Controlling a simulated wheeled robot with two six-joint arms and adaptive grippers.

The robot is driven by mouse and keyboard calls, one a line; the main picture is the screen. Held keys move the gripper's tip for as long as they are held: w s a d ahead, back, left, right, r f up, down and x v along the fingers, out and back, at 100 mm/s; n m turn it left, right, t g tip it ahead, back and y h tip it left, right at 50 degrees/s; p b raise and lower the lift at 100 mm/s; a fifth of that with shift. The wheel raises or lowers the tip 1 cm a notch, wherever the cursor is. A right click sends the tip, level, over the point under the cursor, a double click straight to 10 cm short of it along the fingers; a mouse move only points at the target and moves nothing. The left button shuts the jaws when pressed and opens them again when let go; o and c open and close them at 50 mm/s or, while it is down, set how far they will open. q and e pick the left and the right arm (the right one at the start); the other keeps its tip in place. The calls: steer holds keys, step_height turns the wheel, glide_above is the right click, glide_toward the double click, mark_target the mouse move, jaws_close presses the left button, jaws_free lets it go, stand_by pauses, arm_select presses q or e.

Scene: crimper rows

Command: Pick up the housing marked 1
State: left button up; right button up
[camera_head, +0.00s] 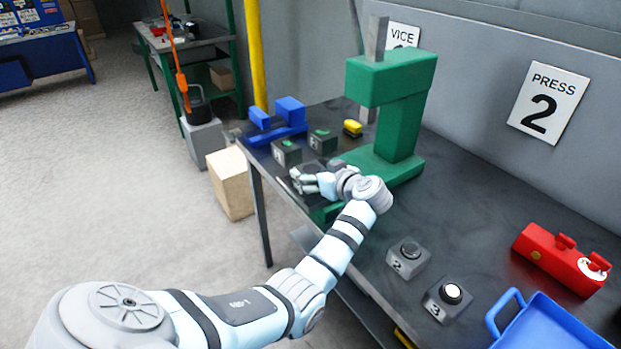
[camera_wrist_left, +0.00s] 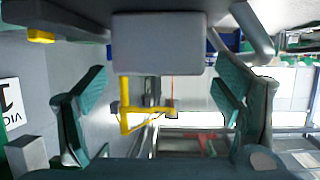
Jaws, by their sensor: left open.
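My left gripper (camera_head: 301,180) reaches over the table's left edge beside the green press, its fingers pointing left. In the left wrist view its two fingers (camera_wrist_left: 160,108) are spread wide, with nothing gripped between them. A plain grey block (camera_wrist_left: 160,43) shows above the gap between the fingers; I cannot tell what it is. No number 1 is readable on any housing. A grey housing marked 2 (camera_head: 408,258) and one marked 3 (camera_head: 447,299) stand at the front right. Two dark boxes with green tops, one nearer (camera_head: 287,153) and one farther (camera_head: 323,141), stand just beyond my gripper. My right gripper is not in view.
The green press (camera_head: 395,130) stands close behind my left wrist. A blue vice (camera_head: 280,122) and a yellow block (camera_head: 352,128) are at the far end. A red device (camera_head: 560,259) and blue tray (camera_head: 550,326) are at the right. The table's middle right is clear.

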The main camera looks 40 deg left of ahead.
arm_select(q)
steer(key=shift+w+a+f, duration=0.2)
steer(key=shift+a+f, duration=0.2)
steer(key=shift+a, duration=0.05)
steer(key=shift+w+a, duration=0.1)
steer(key=shift+w, duration=0.1)
steer(key=shift+s, duration=0.15)
steer(key=c, duration=0.9)
steer(key=shift+r, duration=0.1)
steer(key=c, duration=1)
